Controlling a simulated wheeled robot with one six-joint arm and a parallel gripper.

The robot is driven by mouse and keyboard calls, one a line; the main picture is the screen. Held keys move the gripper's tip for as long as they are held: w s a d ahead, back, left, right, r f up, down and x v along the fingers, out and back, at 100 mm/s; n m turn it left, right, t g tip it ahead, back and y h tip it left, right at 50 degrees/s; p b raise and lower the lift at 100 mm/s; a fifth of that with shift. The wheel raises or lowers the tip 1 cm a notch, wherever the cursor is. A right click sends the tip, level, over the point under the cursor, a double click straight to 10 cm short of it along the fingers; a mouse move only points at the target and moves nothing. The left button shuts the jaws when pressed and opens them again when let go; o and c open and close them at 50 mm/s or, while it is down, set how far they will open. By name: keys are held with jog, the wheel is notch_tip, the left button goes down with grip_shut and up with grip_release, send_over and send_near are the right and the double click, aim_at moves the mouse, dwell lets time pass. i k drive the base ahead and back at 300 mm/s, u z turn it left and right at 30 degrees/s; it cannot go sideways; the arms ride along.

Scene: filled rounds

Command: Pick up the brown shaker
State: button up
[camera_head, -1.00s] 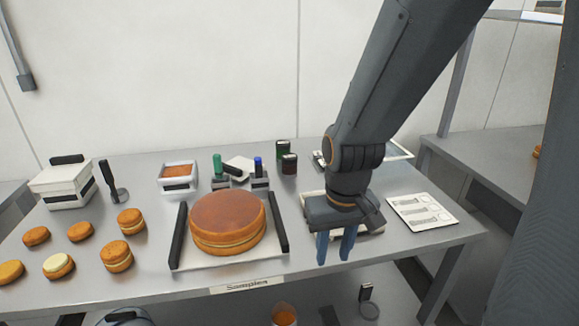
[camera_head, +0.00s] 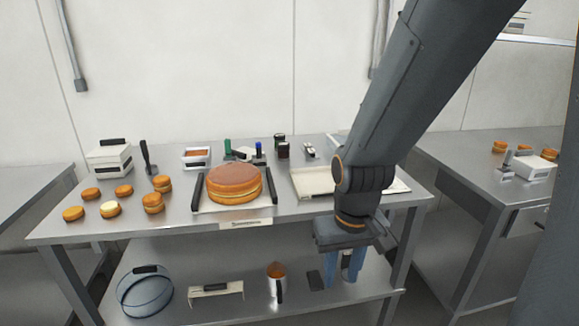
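The brown shaker (camera_head: 283,151) is a small dark upright jar on the back part of the steel table, behind and right of the large round cake. A second dark shaker (camera_head: 279,139) stands right behind it. My gripper (camera_head: 342,276) points down in front of the table's front edge, right of the cake and well apart from the shaker. Its two blue fingers are spread, with nothing seen between them.
The large cake (camera_head: 234,181) sits on a tray with dark handles. Green and blue-topped tools (camera_head: 258,149) stand left of the shakers. A pale tray (camera_head: 312,184) lies to the right. Floor shows between the tables.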

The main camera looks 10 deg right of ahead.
aim_at(283, 147)
jog(key=u, duration=0.25)
jog(key=k, duration=0.2)
jog(key=z, duration=0.95)
jog(key=i, duration=0.9)
jog(key=u, duration=0.7)
jog(key=i, duration=1)
jog(key=z, duration=0.05)
